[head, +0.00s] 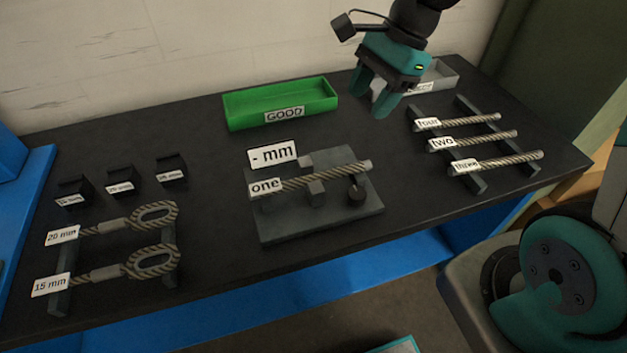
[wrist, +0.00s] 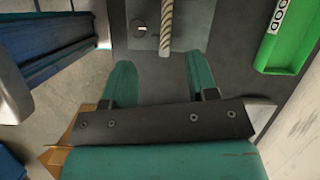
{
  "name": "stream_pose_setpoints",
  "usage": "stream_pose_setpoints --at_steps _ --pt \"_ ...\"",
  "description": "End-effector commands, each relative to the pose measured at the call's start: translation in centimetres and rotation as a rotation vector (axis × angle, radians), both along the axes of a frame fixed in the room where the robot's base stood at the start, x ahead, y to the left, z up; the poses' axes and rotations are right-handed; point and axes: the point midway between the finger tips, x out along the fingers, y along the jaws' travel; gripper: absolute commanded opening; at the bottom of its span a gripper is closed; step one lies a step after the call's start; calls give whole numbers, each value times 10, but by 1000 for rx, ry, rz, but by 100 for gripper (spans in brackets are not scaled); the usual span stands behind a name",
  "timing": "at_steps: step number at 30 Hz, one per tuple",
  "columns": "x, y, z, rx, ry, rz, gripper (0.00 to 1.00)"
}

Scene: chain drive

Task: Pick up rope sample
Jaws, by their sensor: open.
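A rope sample labelled "one" (head: 325,176) lies across the grey measuring fixture (head: 285,228), beside a sign reading "- mm" (head: 272,154). Its end also shows in the wrist view (wrist: 166,25), ahead of the fingers. Rope samples "four" (head: 470,121), "two" (head: 487,138) and "three" (head: 510,159) lie on a dark rack at the right. My gripper (head: 372,102) is open and empty. It hangs above the back of the table, between the green bin and the rack. In the wrist view, its two teal fingers (wrist: 158,85) are spread apart with nothing between them.
A green "GOOD" bin (head: 228,112) and a grey bin (head: 445,80), partly hidden behind my gripper, stand at the back. At left are several small dark labelled blocks (head: 121,180) and looped ropes marked 20 mm (head: 154,216) and 15 mm (head: 153,262) on a stand.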

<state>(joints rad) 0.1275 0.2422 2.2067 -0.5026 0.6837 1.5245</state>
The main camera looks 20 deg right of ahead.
Motion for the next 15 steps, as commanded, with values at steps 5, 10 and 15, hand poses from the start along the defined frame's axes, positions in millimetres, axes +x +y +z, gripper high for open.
stream_pose_setpoints --at_steps 5,10,15 --pt "14 -15 -18 6 84 -201 53" --pt "14 -5 -44 6 96 -220 53" --pt "14 11 -80 5 96 -218 53"
